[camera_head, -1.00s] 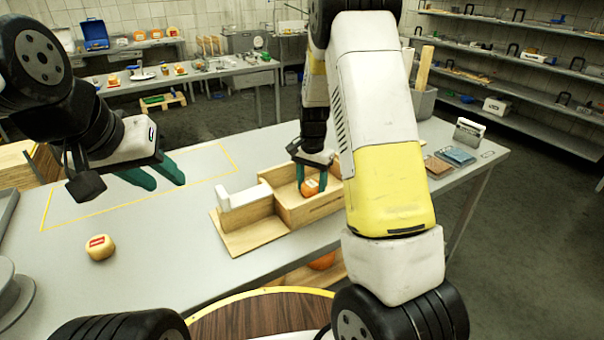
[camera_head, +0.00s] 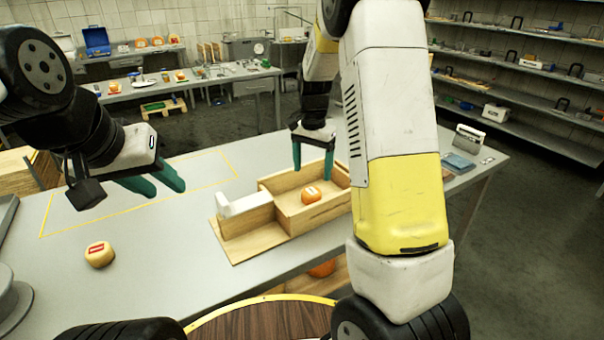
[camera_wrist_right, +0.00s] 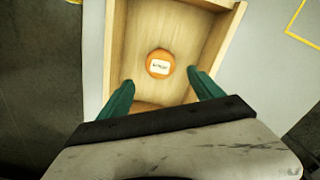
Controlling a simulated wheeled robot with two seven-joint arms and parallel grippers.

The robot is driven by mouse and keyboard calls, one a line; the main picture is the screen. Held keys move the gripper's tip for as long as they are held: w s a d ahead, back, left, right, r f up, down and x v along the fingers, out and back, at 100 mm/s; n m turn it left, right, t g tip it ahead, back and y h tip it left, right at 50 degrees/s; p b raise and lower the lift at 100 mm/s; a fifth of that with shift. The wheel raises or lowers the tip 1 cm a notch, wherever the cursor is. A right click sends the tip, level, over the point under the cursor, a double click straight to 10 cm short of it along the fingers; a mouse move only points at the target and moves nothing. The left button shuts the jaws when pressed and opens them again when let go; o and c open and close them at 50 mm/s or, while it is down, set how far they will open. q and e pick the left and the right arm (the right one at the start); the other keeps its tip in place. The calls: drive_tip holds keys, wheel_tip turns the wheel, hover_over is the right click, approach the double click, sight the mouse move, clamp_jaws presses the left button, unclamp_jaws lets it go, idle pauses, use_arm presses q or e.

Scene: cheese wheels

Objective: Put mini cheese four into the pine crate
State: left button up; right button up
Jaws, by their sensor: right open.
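An orange mini cheese (camera_head: 311,195) with a pale label lies on the floor of the pine crate (camera_head: 290,229). It also shows in the right wrist view (camera_wrist_right: 160,64), inside the crate's walls (camera_wrist_right: 115,40). My right gripper (camera_head: 313,166) is open and empty above the crate, with the cheese below and apart from its fingers; the same fingers show in the wrist view (camera_wrist_right: 158,88). My left gripper (camera_head: 160,186) is open and empty over the left part of the table. A yellowish mini cheese (camera_head: 99,254) with a red label lies on the table at the left.
A yellow outline (camera_head: 140,205) marks a clear area of the table (camera_head: 170,270). A blue packet (camera_head: 459,163) and a metal holder (camera_head: 470,137) lie at the right end.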

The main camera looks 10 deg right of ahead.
drive_tip(key=s+r+n+t+y, duration=0.2)
drive_tip(key=s+r+n+t, duration=0.15)
drive_tip(key=s+r, duration=1.05)
drive_tip(key=s+a+r+n+t, duration=0.2)
drive_tip(key=s+n, duration=0.3)
drive_tip(key=s, duration=0.6)
drive_tip(key=shift+s+a+t, duration=0.2)
drive_tip(key=shift+s+t, duration=0.15)
